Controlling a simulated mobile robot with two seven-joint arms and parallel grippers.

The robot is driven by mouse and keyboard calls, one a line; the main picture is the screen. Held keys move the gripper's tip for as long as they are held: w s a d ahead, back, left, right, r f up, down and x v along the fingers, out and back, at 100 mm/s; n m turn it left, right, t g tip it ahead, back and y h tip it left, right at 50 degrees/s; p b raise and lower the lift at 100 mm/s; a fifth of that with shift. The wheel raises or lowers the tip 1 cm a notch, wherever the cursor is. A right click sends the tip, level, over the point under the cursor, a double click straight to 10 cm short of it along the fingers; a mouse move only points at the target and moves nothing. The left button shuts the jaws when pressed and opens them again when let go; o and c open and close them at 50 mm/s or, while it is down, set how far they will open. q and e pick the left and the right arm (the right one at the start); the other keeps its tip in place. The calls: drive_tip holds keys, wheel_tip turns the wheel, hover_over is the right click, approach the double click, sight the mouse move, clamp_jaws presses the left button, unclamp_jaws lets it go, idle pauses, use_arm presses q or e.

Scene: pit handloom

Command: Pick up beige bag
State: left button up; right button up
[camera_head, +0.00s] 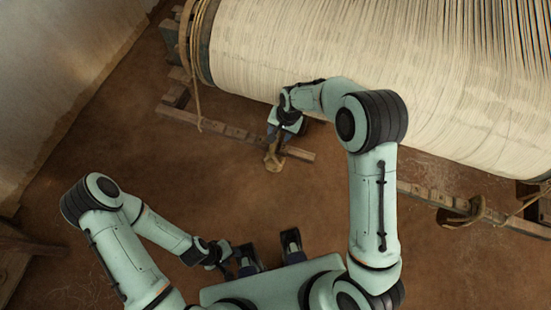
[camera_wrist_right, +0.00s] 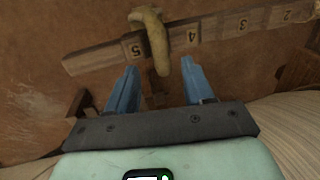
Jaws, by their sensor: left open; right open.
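In the right wrist view the bag (camera_wrist_right: 152,30) is a slim, bent shape lying across the bar near the mark 5. My right gripper (camera_head: 286,138) is just above the bag in the head view. Its two blue fingers are spread in the right wrist view (camera_wrist_right: 158,68), with the bag's near end between their tips; contact cannot be told. My left gripper (camera_head: 230,262) is open, low and far from the bag, close to my base.
A large roll of pale warp threads (camera_head: 300,45) fills the upper right, close to my right arm. A rope (camera_head: 192,60) hangs at its left end. Another rope (camera_head: 470,212) is tied around the bar at right. Bare brown floor (camera_head: 130,140) lies open at left.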

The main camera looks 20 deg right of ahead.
sight(275, 153)
drive_tip(key=f, duration=0.3)
drive_tip(key=w+a+f, duration=0.1)
drive_tip(key=f, duration=0.1)
drive_tip(key=shift+f, duration=0.3)
clamp_jaws()
idle(1.1)
drive_tip(key=shift+w+r, duration=0.1)
drive_tip(key=shift+r, duration=0.15)
